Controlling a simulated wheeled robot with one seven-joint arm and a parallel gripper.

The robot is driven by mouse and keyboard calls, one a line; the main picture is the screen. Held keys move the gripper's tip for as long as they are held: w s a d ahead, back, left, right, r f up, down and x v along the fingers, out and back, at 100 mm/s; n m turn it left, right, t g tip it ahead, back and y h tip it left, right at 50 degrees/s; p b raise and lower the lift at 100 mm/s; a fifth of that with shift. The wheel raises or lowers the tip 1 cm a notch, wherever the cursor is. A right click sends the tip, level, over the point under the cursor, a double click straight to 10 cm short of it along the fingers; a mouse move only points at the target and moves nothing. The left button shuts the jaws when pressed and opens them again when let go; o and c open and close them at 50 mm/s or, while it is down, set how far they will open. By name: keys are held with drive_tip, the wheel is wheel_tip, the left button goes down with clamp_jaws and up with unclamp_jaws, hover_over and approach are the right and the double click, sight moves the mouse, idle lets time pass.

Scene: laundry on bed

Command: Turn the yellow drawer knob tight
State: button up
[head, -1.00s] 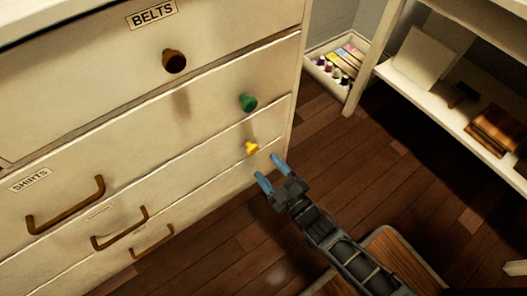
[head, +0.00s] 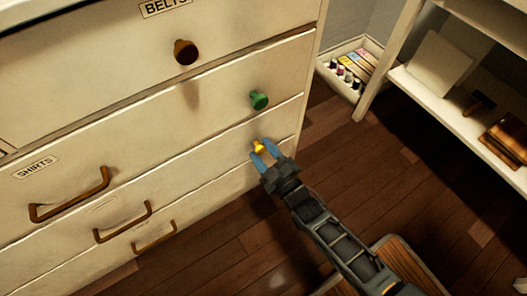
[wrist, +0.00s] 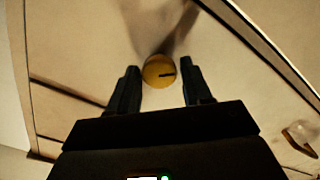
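The yellow knob (head: 258,146) is on the front of a lower drawer of the cream dresser, below the green knob. In the wrist view the yellow knob (wrist: 159,71) shows face-on as a round disc with a dark line from its middle toward the right. My gripper (head: 265,152) is open, with its blue fingertips at the knob, one on each side. In the wrist view my gripper (wrist: 157,78) has its fingers to the left and right of the knob, with a gap on both sides. I cannot tell how deep the fingers reach.
The green knob (head: 259,100) sticks out just above, and a brown knob (head: 186,52) is higher up. Brown bar handles (head: 70,196) are on the left. A white box (head: 349,64) with bottles and a shelf unit (head: 440,95) stand at right. Wooden floor lies between.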

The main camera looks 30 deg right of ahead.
drive_tip(key=c, duration=0.7)
drive_tip(key=shift+m, duration=0.4)
drive_tip(key=m, duration=0.5)
drive_tip(key=m+b, duration=0.1)
drive_tip(key=m, duration=0.5)
drive_tip(key=shift+d+m, duration=0.15)
drive_tip(key=shift+m, duration=0.25)
drive_tip(key=m+b, duration=0.1)
drive_tip(key=m, duration=0.2)
drive_tip(key=shift+f+m, duration=0.1)
drive_tip(key=shift+m, duration=0.3)
drive_tip(key=m+b, duration=0.1)
drive_tip(key=m, duration=0.2)
drive_tip(key=shift+m+b, duration=0.3)
drive_tip(key=m+b, duration=0.3)
drive_tip(key=m, duration=0.3)
drive_tip(key=shift+d+f, duration=0.1)
drive_tip(key=shift+d, duration=0.05)
drive_tip(key=shift+m, duration=0.3)
